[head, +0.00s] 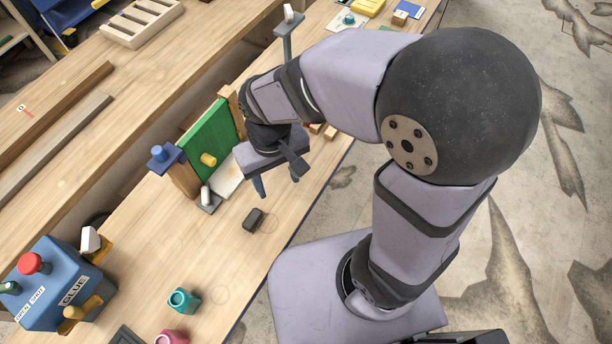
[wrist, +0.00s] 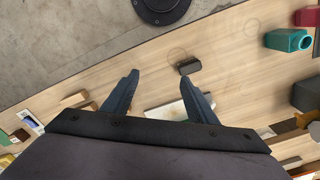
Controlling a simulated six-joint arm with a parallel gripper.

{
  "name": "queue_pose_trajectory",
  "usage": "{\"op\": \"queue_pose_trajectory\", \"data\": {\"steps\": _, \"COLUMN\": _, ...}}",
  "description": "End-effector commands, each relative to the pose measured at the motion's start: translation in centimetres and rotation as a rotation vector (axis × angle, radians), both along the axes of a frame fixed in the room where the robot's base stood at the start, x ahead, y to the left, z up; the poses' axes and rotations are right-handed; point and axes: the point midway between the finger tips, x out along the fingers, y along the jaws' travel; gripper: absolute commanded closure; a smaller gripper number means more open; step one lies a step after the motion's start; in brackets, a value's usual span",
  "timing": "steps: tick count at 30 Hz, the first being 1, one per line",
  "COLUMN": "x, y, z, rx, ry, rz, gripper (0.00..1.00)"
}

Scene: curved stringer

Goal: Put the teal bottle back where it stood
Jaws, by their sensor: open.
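The teal bottle (head: 186,300) is on the wooden bench at the lower left of the head view, with a round opening showing. It also shows at the upper right of the wrist view (wrist: 285,40). I cannot tell for sure whether it is upright. A faint ring mark (head: 220,295) lies on the wood just right of it. My gripper (head: 276,185) is open and empty above the bench, well away from the bottle. Its two fingers are spread apart in the wrist view (wrist: 159,78).
A small black block (head: 252,219) lies near my gripper, beside another faint ring. A pink bottle (head: 171,337) is near the teal one. A blue glue box (head: 55,285) stands left. A green panel (head: 208,138) stands beside my gripper. Bare wood lies between block and bottle.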

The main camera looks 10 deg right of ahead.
Motion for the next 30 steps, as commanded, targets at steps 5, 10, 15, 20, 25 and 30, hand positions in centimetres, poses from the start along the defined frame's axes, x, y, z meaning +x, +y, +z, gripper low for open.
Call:
{"op": "queue_pose_trajectory", "data": {"steps": 5, "x": -0.9, "y": -7.1, "z": -0.2, "rx": 0.0, "ry": -0.001, "rz": -0.149, "gripper": 0.47}}
{"op": "queue_pose_trajectory", "data": {"steps": 10, "x": -2.2, "y": -10.6, "z": -0.5, "rx": 0.0, "ry": -0.001, "rz": -0.226, "gripper": 0.47}}
{"op": "queue_pose_trajectory", "data": {"steps": 15, "x": -2.9, "y": -11.8, "z": -0.6, "rx": 0.0, "ry": -0.001, "rz": -0.255, "gripper": 0.47}}
{"op": "queue_pose_trajectory", "data": {"steps": 20, "x": -3.0, "y": -11.9, "z": -0.6, "rx": 0.0, "ry": 0.0, "rz": -0.256, "gripper": 0.47}}
{"op": "queue_pose_trajectory", "data": {"steps": 25, "x": -2.9, "y": -11.9, "z": -0.6, "rx": 0.0, "ry": 0.0, "rz": -0.256, "gripper": 0.47}}
{"op": "queue_pose_trajectory", "data": {"steps": 30, "x": -2.9, "y": -11.9, "z": -0.6, "rx": 0.0, "ry": 0.0, "rz": -0.256, "gripper": 0.47}}
